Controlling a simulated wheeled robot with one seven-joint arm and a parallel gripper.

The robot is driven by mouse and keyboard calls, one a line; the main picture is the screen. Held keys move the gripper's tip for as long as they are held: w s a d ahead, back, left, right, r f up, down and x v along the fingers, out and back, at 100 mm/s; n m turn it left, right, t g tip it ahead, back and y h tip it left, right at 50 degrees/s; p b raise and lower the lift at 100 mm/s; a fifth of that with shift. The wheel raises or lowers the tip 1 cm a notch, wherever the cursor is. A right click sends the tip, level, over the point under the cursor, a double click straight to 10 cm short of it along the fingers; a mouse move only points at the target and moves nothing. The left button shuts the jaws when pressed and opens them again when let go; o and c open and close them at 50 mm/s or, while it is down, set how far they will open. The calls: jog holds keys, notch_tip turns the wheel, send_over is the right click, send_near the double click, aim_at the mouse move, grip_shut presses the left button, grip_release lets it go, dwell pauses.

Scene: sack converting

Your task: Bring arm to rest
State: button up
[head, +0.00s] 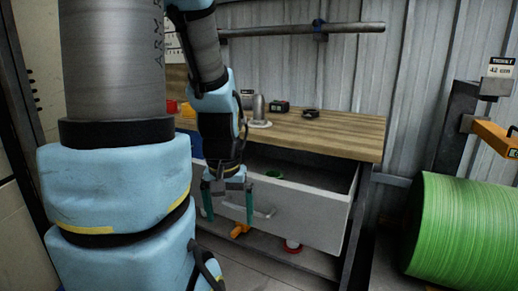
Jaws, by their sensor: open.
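My gripper (229,206) points down in front of an open drawer (308,221) under the wooden workbench. Its two dark green fingers are spread apart with nothing visible between them. The left finger hangs clear, and the right finger overlaps the drawer front near its handle (264,213) in the picture; I cannot tell whether they touch. My arm comes down from the top of the picture, in front of the bench's left part.
The wooden bench top (345,137) holds a metal cylinder (259,108) and small dark items. A green object (273,174) lies in the drawer. An orange item (240,230) and a red-and-white item (293,246) are low down. A large green roll (464,232) stands at right.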

notch_tip(320, 180, up, 21)
jog(key=p, duration=1.9)
jog(key=shift+p, duration=0.35)
jog(key=shift+f, duration=0.1)
jog(key=shift+c, duration=0.3)
